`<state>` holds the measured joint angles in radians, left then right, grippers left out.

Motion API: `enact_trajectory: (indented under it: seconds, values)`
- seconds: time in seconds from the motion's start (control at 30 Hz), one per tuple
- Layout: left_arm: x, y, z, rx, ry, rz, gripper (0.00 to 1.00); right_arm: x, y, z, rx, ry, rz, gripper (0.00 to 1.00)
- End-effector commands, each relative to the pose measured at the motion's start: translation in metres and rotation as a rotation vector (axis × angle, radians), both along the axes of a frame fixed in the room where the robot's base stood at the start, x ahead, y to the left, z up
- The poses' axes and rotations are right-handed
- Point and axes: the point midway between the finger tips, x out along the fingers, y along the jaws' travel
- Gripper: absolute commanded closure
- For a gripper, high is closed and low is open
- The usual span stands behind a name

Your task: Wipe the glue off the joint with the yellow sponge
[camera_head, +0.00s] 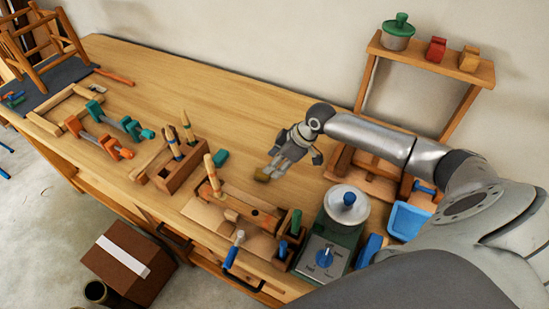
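My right gripper (272,170) reaches in from the right over the middle of the bench, fingers pointing down and left. A wooden frame (73,102) with orange and green clamps (110,137) lies at the bench's left end and may hold the joint. Glue is too small to make out. My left gripper is not in view.
Wooden tool holders (178,165) and a clamped wood piece (240,210) line the front of the bench (200,85). The back middle is clear.

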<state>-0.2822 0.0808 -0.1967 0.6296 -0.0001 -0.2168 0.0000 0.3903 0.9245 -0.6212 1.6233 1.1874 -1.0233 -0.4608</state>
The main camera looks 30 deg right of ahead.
Motion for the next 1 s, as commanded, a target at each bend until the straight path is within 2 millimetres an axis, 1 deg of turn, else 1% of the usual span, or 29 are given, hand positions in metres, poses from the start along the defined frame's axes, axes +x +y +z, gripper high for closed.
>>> enact_trajectory:
  seconds: [0.03, 0.1, 0.17, 0.23, 0.3, 0.37, 0.5, 0.6, 0.73, 0.93, 0.97, 1.0]
  values:
    - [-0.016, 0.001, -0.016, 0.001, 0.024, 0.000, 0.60, 0.003, 0.003, -0.014, 0.002, -0.001, 0.000, 0.50]
    - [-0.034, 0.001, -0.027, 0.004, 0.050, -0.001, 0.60, 0.007, 0.006, -0.023, 0.001, -0.001, 0.000, 0.50]
    - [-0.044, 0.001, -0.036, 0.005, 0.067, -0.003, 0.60, 0.009, 0.009, -0.030, 0.001, -0.002, 0.000, 0.50]
    - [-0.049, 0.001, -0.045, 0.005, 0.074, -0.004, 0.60, 0.013, 0.012, -0.038, 0.000, -0.001, 0.000, 0.50]
    - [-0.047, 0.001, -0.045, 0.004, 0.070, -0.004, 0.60, 0.016, 0.016, -0.043, 0.001, 0.000, -0.001, 0.50]
    - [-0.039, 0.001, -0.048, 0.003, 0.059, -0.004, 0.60, 0.018, 0.018, -0.049, 0.001, 0.000, -0.001, 0.50]
    - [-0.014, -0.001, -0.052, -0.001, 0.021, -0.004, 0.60, 0.023, 0.022, -0.059, 0.000, -0.001, -0.001, 0.50]
    - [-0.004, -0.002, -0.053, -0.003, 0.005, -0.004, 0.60, 0.024, 0.023, -0.062, -0.001, -0.001, -0.002, 0.50]
    - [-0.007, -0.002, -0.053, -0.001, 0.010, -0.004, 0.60, 0.025, 0.024, -0.064, -0.001, -0.001, -0.002, 0.50]
    - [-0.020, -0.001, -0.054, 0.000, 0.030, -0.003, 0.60, 0.025, 0.024, -0.063, -0.001, -0.001, -0.002, 0.50]
    - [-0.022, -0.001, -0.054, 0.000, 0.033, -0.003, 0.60, 0.025, 0.024, -0.063, -0.001, -0.001, -0.002, 0.51]
    - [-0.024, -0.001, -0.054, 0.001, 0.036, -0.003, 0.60, 0.025, 0.024, -0.063, -0.001, -0.001, -0.002, 0.56]
